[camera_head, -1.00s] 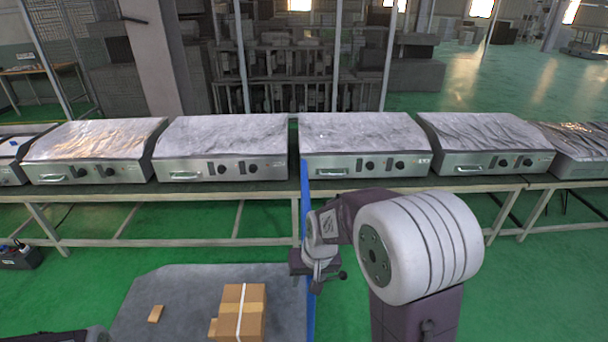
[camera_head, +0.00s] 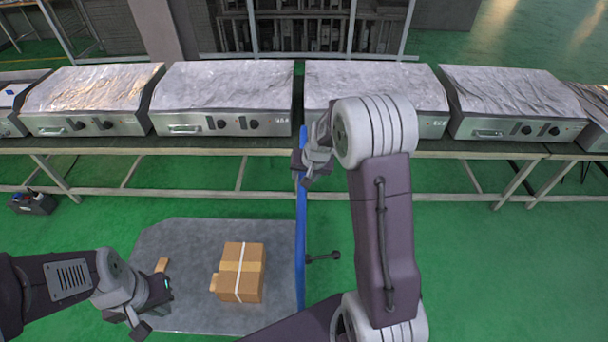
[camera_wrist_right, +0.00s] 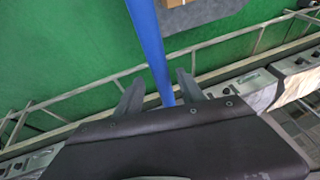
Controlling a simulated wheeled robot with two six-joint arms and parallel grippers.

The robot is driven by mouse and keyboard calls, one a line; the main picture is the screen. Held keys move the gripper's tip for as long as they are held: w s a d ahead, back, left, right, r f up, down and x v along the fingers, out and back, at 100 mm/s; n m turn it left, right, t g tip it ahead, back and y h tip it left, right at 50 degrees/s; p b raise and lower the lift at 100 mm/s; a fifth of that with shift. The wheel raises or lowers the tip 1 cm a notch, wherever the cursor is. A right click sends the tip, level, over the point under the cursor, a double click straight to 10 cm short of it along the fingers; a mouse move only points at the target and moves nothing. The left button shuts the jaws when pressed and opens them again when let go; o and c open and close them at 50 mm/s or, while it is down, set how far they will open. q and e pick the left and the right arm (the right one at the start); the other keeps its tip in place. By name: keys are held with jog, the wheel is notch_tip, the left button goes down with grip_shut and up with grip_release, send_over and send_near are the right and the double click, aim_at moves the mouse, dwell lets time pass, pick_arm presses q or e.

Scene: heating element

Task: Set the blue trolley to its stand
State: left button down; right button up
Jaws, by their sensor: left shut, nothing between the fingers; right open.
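The blue trolley shows as a long upright blue bar (camera_head: 301,225) in the head view, beside the right edge of a grey platform (camera_head: 185,240). I cannot tell whether the platform belongs to the trolley. My right gripper (camera_head: 304,178) is at the bar's upper part. In the right wrist view the open fingers (camera_wrist_right: 160,84) stand on either side of the blue bar (camera_wrist_right: 147,40), with gaps visible. My left gripper (camera_head: 142,318) is shut and empty over the platform's lower left. I cannot make out the stand.
A cardboard box (camera_head: 238,272) with a white strap sits on the platform, and a small brown piece (camera_head: 162,265) lies left of it. A long bench (camera_head: 245,146) with several heating units (camera_head: 225,95) runs across behind. Green floor (camera_head: 490,270) is free at right.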

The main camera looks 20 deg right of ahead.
jog(key=shift+w+f, duration=0.35)
jog(key=shift+f, duration=0.3)
jog(key=shift+s+a, duration=0.25)
jog(key=shift+a, duration=0.05)
jog(key=shift+w+d, duration=0.1)
grip_shut()
dwell(0.6)
